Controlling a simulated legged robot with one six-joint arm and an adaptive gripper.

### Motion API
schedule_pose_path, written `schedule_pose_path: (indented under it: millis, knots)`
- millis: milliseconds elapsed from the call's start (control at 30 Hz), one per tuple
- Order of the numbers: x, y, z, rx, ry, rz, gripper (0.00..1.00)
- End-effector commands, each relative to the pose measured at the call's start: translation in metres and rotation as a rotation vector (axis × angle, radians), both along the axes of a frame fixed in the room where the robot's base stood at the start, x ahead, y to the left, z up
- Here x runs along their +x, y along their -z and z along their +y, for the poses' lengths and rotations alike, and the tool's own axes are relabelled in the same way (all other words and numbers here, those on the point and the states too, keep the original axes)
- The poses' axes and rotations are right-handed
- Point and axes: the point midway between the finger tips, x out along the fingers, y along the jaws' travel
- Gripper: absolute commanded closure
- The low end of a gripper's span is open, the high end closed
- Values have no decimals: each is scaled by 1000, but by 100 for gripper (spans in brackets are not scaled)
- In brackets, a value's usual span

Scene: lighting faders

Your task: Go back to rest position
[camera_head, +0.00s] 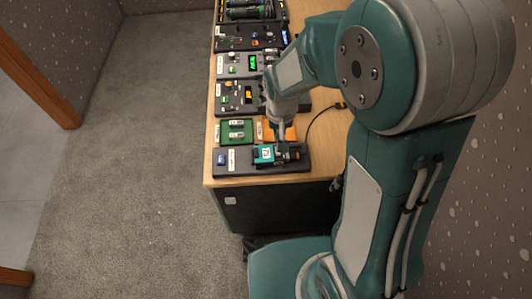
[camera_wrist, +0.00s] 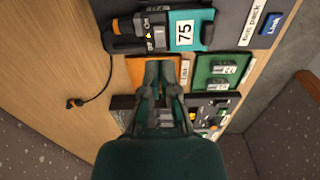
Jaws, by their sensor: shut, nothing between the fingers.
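My gripper (camera_wrist: 163,80) is shut and empty in the wrist view. Its fingertips lie over an orange panel (camera_wrist: 138,70) on the wooden desk, and I cannot tell the height between them. In the head view my arm reaches in from the right, and my gripper (camera_head: 277,133) is small and points down over the near end of the row of panels, close to the orange panel (camera_head: 289,133). Part of the orange panel is hidden behind my fingers.
A black unit with a teal block marked 75 (camera_wrist: 184,30) lies beside the orange panel. A green panel (camera_head: 236,131) sits left of the orange one. Several dark consoles run along the desk (camera_head: 210,169). A loose cable (camera_head: 318,118) lies at right. Carpet (camera_head: 130,150) is clear at left.

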Motion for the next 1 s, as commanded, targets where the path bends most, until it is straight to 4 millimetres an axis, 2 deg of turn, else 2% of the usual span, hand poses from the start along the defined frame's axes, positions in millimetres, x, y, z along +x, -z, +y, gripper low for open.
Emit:
schedule_pose_path:
  millis: [433,533,633,767,1000]
  knots:
    - [0,0,0,0,0,0,100]
    - [-1,-7,-2,2,1,-11,100]
    - [-4,-28,-9,9,2,-45,100]
    - [-15,-66,-22,20,3,-110,100]
    - [-46,-126,-46,28,3,-228,100]
